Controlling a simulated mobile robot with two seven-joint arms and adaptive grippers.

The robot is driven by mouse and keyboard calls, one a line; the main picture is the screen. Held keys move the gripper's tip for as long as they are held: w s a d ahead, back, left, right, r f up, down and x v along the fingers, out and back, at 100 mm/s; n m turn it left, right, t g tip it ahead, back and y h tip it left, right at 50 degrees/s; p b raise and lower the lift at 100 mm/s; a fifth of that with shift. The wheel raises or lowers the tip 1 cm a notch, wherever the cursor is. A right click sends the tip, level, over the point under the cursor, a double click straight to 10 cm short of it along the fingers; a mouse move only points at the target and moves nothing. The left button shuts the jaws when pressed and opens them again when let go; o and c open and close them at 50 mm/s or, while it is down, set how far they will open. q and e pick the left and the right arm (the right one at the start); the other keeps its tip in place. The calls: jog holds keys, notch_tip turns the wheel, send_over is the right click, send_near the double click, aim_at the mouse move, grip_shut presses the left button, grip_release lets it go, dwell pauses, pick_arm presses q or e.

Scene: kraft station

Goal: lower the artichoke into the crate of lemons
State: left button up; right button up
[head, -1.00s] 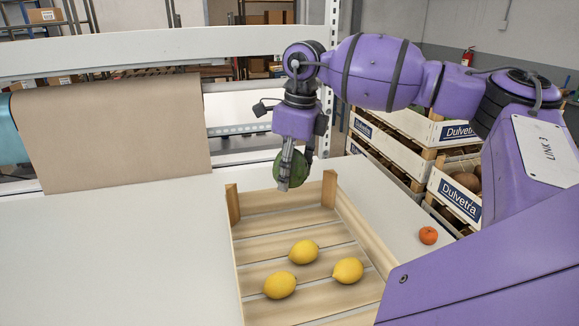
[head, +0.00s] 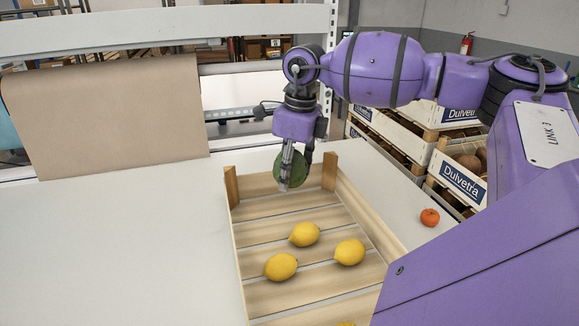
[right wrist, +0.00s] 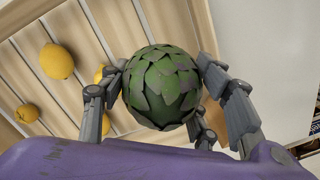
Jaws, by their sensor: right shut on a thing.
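My right gripper (head: 290,172) is shut on the green artichoke (head: 281,169), whose overlapping scales show clearly between the fingers in the right wrist view (right wrist: 162,88). It holds the artichoke over the far end of the wooden crate (head: 386,236). How far the artichoke is above the slats is hard to tell. Three yellow lemons lie on the crate floor nearer to me: one in the middle (head: 304,234), one to the left (head: 281,267) and one to the right (head: 349,252). A bit of another yellow thing shows at the bottom edge. My left gripper is not in view.
A small orange fruit (head: 430,217) lies on the white table right of the crate. A brown paper sheet (head: 105,120) hangs at the back left. Stacked crates (head: 462,183) stand beyond the table on the right. The table left of the crate is clear (head: 120,250).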

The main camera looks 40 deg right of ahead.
aim_at(298, 154)
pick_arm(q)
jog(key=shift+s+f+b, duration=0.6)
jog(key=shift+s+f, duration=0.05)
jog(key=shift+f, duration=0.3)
pick_arm(e)
jog(key=shift+f, duration=2.05)
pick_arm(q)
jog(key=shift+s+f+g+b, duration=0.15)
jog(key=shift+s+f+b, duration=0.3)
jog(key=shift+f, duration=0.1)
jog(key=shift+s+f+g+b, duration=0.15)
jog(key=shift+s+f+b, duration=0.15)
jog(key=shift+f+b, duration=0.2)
pick_arm(e)
jog(key=shift+f, duration=2.5)
jog(key=o, duration=1.4)
jog(key=shift+o, duration=0.2)
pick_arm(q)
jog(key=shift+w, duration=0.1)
pick_arm(e)
jog(key=r, duration=0.4)
jog(key=s+r, duration=0.1)
jog(key=r, duration=0.7)
jog(key=shift+s+d, duration=0.15)
jog(key=shift+d, duration=0.2)
jog(key=shift+r, duration=0.1)
